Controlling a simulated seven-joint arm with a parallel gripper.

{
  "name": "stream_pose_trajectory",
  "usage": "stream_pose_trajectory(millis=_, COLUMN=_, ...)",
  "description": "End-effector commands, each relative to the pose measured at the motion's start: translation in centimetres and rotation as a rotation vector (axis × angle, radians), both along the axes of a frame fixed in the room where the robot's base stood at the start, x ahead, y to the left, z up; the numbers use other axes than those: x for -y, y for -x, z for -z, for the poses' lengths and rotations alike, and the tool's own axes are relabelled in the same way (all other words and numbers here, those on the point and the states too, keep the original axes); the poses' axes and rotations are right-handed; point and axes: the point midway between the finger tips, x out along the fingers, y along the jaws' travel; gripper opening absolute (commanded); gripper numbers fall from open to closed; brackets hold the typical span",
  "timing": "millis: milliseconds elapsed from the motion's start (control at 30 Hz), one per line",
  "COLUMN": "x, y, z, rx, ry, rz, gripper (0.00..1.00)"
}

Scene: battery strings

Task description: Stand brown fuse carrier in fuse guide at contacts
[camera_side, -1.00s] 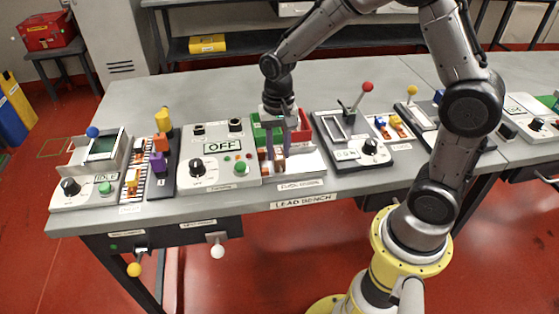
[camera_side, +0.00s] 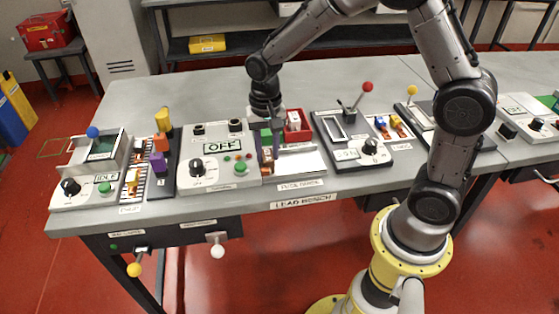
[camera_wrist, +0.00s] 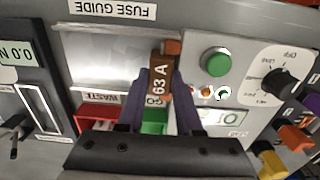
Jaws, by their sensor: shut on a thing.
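The brown fuse carrier (camera_wrist: 160,80), marked 63 A, is between the fingers of my gripper (camera_wrist: 157,100) in the wrist view, which is shut on it. In the side view my gripper (camera_side: 266,148) is low at the left end of the fuse guide (camera_side: 298,162), around the carrier (camera_side: 267,155). The fuse guide's pale plate (camera_wrist: 112,68) lies beside the carrier in the wrist view. A small orange-brown part (camera_wrist: 173,47) shows at the carrier's far end. I cannot make out the contacts, or whether the carrier touches them.
A lever panel (camera_side: 338,125) stands on the guide's other side.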

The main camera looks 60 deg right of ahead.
Motion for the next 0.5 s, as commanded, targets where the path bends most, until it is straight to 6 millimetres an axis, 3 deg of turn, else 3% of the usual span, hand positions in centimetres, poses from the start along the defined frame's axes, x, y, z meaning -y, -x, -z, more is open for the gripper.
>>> stream_pose_trajectory(millis=100, x=-0.28, y=-0.29, z=-0.04, rx=0.001, ry=0.0, rz=-0.001, gripper=0.0)
stream_pose_trajectory(millis=133, x=-0.25, y=-0.27, z=-0.06, rx=0.002, ry=-0.001, rz=0.0, gripper=0.4)
stream_pose_trajectory(millis=300, x=-0.24, y=-0.26, z=-0.05, rx=0.002, ry=-0.001, rz=0.0, gripper=0.69)
stream_pose_trajectory(millis=500, x=-0.22, y=-0.22, z=-0.03, rx=0.001, ry=0.0, rz=0.0, gripper=0.69)
